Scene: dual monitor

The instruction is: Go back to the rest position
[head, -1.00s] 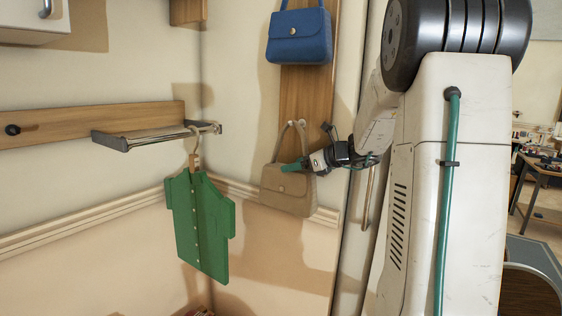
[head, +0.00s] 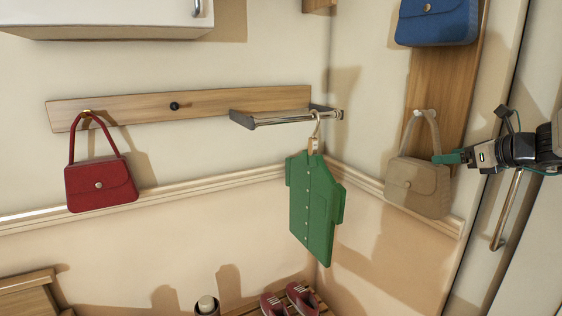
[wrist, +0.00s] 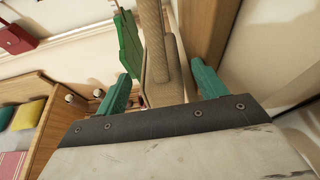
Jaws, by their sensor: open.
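My gripper (head: 446,158) is at the right of the head view, pointing left at the right side of a beige handbag (head: 418,187). The bag hangs by its strap from a peg on an upright wooden board. In the wrist view my gripper (wrist: 160,72) has its two green fingers spread apart. The beige bag (wrist: 163,88) and its strap show between and beyond them. I cannot tell whether the fingers touch the bag. Part of my arm is cut off at the right edge of the head view.
A green shirt (head: 313,205) hangs from a metal rail (head: 285,118). A red handbag (head: 100,186) hangs at left, a blue handbag (head: 437,22) above the beige one. Red shoes (head: 275,304) stand below. A door handle (head: 507,210) is right of the bag.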

